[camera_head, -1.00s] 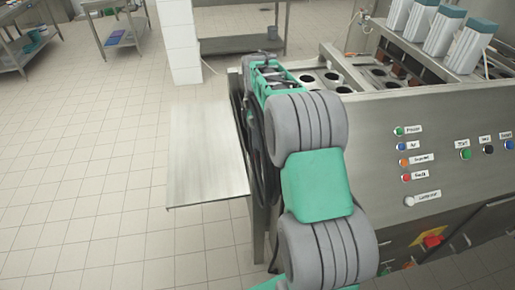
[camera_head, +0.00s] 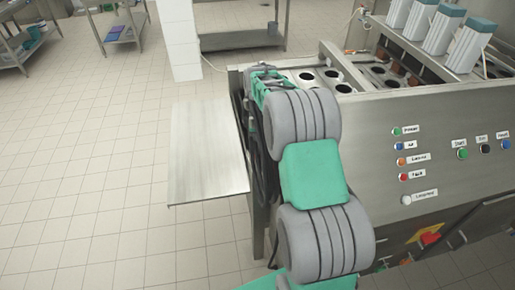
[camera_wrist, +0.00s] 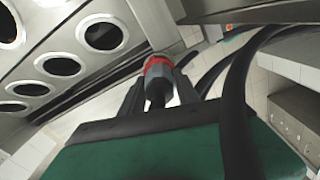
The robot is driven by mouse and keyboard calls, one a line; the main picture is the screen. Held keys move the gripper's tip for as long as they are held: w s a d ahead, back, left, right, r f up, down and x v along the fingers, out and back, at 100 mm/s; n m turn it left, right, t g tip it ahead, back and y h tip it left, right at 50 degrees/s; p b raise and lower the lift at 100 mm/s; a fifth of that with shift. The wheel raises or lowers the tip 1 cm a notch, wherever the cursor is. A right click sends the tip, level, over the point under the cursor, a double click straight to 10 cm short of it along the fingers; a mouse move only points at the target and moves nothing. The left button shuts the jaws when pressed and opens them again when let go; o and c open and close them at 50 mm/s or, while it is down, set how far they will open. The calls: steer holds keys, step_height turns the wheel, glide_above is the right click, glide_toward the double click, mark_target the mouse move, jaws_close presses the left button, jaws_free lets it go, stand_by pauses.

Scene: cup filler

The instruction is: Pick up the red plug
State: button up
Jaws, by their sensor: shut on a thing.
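The red plug (camera_wrist: 158,66) shows near the middle of the wrist view, with a red collar and a dark lower body. My gripper (camera_wrist: 160,80) is shut on it, one dark finger on each side. A grey column-like part lies just beyond the plug in the picture; I cannot tell whether the plug touches it. In the head view my arm reaches to the left end of the steel machine (camera_head: 400,130), and the plug and my fingertips are hidden there.
A thick black cable (camera_wrist: 236,100) curves close to the right of my gripper. The machine's plate with round holes (camera_wrist: 62,66) is at the left. In the head view a steel side shelf (camera_head: 205,150) juts out left of my arm, with open tiled floor beyond.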

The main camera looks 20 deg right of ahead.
jaws_close()
steer(key=shift+r, duration=0.1)
step_height(320, 180, up, 10)
steer(key=b, duration=0.2)
steer(key=shift+b, duration=0.4)
